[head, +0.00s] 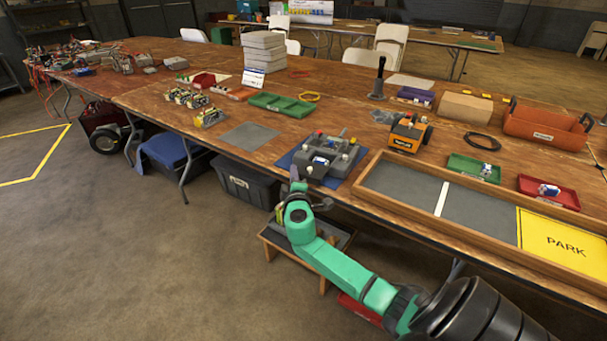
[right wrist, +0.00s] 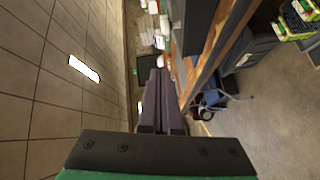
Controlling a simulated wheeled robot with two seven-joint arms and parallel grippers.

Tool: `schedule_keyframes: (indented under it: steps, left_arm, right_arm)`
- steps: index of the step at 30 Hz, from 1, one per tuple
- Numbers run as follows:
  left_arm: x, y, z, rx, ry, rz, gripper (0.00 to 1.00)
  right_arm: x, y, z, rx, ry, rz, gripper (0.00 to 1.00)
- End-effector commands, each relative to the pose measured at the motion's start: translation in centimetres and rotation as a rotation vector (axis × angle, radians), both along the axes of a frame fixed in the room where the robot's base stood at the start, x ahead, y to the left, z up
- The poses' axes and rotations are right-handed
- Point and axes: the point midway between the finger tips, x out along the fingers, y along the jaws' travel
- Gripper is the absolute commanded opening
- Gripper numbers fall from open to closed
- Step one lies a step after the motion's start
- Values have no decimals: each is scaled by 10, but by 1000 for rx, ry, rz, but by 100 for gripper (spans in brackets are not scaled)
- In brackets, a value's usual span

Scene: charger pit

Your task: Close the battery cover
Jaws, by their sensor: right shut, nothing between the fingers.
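A grey device (head: 318,170) with white and blue parts on top sits on a blue mat (head: 287,160) at the front edge of the table. Its battery cover is too small to make out, so I cannot tell how it stands. My right gripper (head: 295,174) is at the table's front edge, just in front of the device, and hides a little of its near side. In the right wrist view the two dark fingers (right wrist: 158,95) lie together with nothing between them. My left gripper is not in view.
A wooden-framed tray with a yellow PARK panel (head: 560,243) lies right of the device. An orange toy vehicle (head: 407,134) stands behind it. A grey pad (head: 249,137) lies to the left. Below the table are a dark bin (head: 248,188) and a low wooden stand (head: 272,240).

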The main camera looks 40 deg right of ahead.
Motion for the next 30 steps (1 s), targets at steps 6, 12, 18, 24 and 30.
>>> schedule_keyframes:
  steps: [6, 12, 18, 24, 30]
  left_arm:
    - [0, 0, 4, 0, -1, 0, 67]
    - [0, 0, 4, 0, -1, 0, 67]
    - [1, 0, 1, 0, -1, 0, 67]
    - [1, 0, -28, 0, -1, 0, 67]
    - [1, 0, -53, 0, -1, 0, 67]
  right_arm:
    - [-13, -27, -9, -1, 7, 0, 0]
    - [-14, -30, -11, 0, 6, 0, 0]
    - [-13, -32, -12, 0, 6, 0, 0]
    - [3, -65, -18, -3, 4, -2, 0]
    - [21, -104, -17, -1, 5, -2, 0]
